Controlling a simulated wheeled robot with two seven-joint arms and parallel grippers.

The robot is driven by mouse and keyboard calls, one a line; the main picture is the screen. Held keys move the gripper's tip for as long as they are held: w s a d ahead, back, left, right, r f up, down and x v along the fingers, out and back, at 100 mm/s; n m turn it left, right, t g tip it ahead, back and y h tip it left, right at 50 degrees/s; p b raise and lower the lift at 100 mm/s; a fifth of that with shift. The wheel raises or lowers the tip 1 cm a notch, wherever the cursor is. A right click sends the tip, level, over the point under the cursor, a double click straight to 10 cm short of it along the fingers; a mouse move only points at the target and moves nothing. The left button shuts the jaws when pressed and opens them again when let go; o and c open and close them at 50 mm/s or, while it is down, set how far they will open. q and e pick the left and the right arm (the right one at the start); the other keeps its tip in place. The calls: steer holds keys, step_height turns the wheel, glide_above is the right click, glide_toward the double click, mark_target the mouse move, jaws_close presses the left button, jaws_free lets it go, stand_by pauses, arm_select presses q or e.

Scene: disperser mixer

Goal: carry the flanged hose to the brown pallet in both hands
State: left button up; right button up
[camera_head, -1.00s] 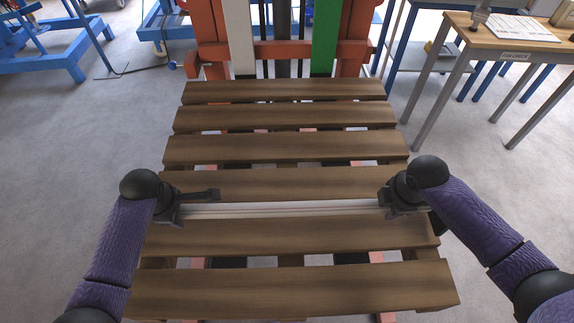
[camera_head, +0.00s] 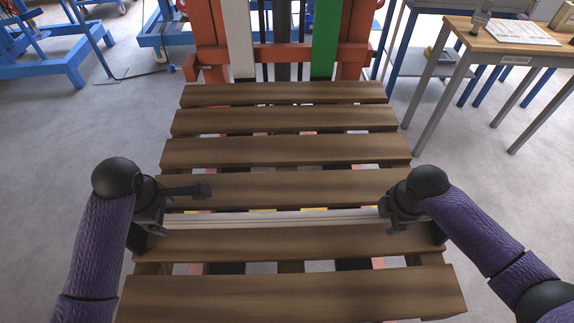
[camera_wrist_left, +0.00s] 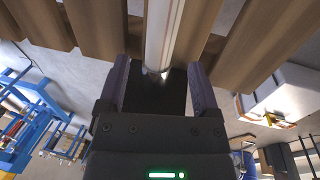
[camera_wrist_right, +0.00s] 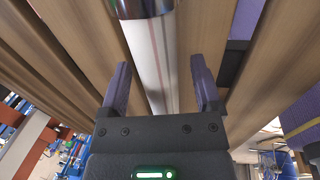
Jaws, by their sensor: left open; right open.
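The flanged hose (camera_head: 280,219) is a pale tube with thin red lines. It lies crosswise on the brown pallet (camera_head: 285,242), along a gap between two slats. My left gripper (camera_head: 170,208) is open at its left end. In the left wrist view the hose's shiny end (camera_wrist_left: 157,70) sits just between or beyond the fingertips, apart from both fingers. My right gripper (camera_head: 400,208) is open at its right part. In the right wrist view the hose (camera_wrist_right: 150,60) runs between the spread fingers, and a metal flange (camera_wrist_right: 142,8) shows at the top edge.
An orange frame (camera_head: 290,52) with white and green uprights stands behind the pallet. A wooden-topped table (camera_head: 510,45) is at the back right and blue metal stands (camera_head: 45,50) at the back left. Grey floor is free on both sides of the pallet.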

arm_select(q)
steer(key=r, duration=0.2)
steer(key=s+r, duration=0.1)
steer(key=r, duration=0.1)
steer(key=shift+r, duration=0.25)
arm_select(e)
step_height(320, 180, up, 12)
steer(key=s, duration=0.2)
steer(key=shift+s, duration=0.15)
steer(key=shift+f, duration=0.15)
